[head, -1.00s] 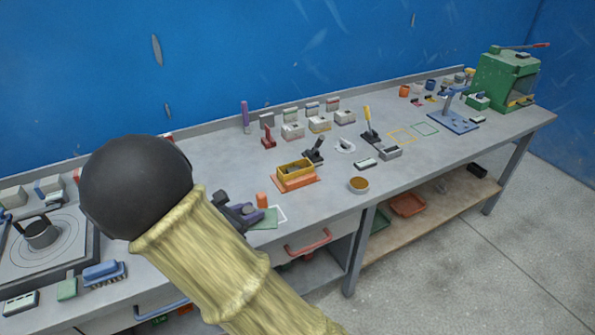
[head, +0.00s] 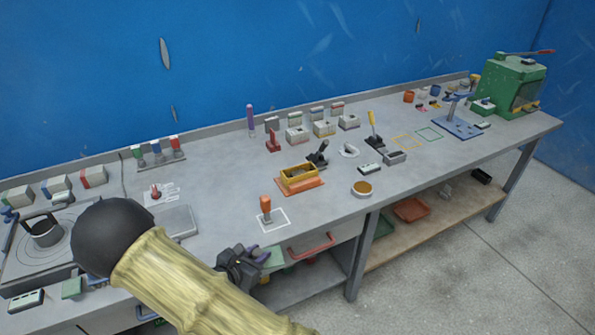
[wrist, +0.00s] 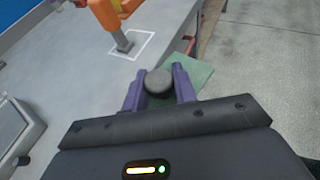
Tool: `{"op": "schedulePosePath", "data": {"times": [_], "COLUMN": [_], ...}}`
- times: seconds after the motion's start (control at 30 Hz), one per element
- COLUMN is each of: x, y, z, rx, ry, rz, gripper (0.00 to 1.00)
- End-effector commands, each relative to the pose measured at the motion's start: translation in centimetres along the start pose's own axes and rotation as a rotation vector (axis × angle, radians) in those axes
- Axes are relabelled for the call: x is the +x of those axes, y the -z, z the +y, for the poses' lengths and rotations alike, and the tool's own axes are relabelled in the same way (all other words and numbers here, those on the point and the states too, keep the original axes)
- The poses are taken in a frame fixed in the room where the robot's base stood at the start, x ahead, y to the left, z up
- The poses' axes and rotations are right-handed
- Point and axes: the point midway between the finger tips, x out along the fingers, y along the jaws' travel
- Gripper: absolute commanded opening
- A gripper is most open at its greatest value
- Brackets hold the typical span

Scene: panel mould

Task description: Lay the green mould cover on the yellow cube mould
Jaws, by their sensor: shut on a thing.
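The yellow cube mould (head: 313,172) stands on an orange base (head: 285,187) in the middle of the bench, its top open with brownish fill showing inside. My gripper (head: 254,254) is at the bench's front edge, nearer than the mould and left of it. Its purple fingers (wrist: 160,88) are shut on the dark round knob of the green mould cover (wrist: 199,78). The cover also shows in the head view (head: 275,259), partly hidden by my gripper. It appears held clear of the bench top.
An orange-handled tool (head: 265,204) stands in a white outline (head: 285,220) between my gripper and the mould. A red drawer handle (head: 312,244) juts out below the edge.

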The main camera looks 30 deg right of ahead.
Motion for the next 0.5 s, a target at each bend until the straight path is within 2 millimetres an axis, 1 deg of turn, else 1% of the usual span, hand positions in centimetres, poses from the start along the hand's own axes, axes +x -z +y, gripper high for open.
{"op": "schedulePosePath", "data": {"times": [0.03,0.13,0.3,0.5], "x": [0.6,1.5,2.4,3.0], "y": [1.1,3.1,5.5,7.9], "z": [-0.3,-0.5,-0.6,-0.6], "rx": [-0.012,-0.02,-0.031,-0.044], "ry": [-0.007,-0.028,-0.06,-0.096], "rz": [-0.002,-0.001,-0.001,-0.001], "gripper": [0.05,0.05,0.05,0.05]}}
